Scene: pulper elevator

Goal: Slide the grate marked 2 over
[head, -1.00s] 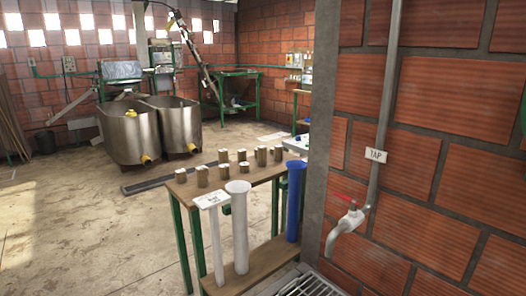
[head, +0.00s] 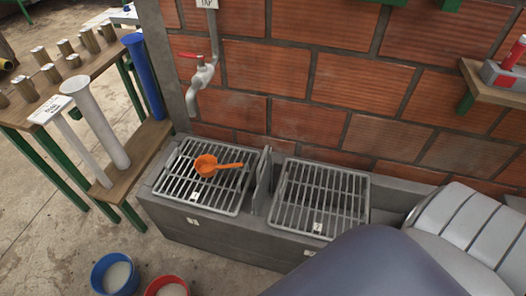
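The grate that appears marked 2 (head: 318,196) is a grey barred metal grate on the right part of a low grey concrete trough (head: 172,222). A small white tag sits on its front edge. It lies flat, right of upright grey plates (head: 262,180). Another barred grate (head: 215,185) lies left of these plates and has its own tag, too small to read surely. An orange scoop (head: 206,165) rests on that left grate. Neither gripper is in view. A large dark rounded shape, likely my arm, covers the lower right and hides the trough's front there.
A tap with a red handle (head: 202,72) juts from the brick wall above the left grate. A wooden table (head: 55,97) with several short cylinders stands left. A blue bucket (head: 115,274) and a red bucket (head: 168,287) stand on the floor in front.

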